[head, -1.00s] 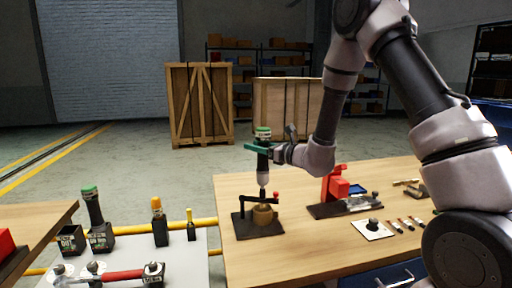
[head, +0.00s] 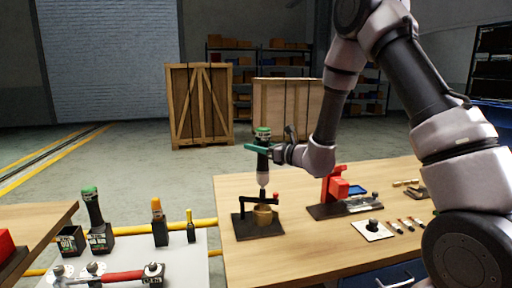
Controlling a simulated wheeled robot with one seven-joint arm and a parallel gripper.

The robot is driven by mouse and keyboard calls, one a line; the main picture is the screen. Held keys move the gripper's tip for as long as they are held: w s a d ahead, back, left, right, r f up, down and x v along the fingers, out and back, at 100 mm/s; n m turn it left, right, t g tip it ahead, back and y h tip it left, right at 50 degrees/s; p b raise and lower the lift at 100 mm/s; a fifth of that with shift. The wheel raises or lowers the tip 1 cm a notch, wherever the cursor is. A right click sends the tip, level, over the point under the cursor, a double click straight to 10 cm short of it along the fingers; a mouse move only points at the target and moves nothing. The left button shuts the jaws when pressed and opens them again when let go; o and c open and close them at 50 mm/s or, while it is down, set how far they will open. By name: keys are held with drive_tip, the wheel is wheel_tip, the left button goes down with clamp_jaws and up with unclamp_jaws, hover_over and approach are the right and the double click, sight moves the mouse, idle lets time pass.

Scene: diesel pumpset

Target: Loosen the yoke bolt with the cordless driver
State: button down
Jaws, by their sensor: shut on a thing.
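The cordless driver (head: 263,160) stands upright, with a green top, dark body and pale nose. My gripper (head: 257,148) is shut on its body, reaching in from the right. The driver's thin bit points down at the black yoke (head: 250,202), which sits over a tan round part (head: 263,215) on a dark base plate (head: 249,231). The bit's tip meets the top of the yoke, near its middle. The yoke bolt is too small and hidden to make out, so I cannot tell how the tip sits on it.
A red fixture (head: 335,188) on a dark plate stands to the right on the wooden table (head: 300,257). At the left, a grey bench (head: 196,270) holds several upright tools and a red-handled tool (head: 122,275).

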drive_tip(key=shift+r, duration=2.55)
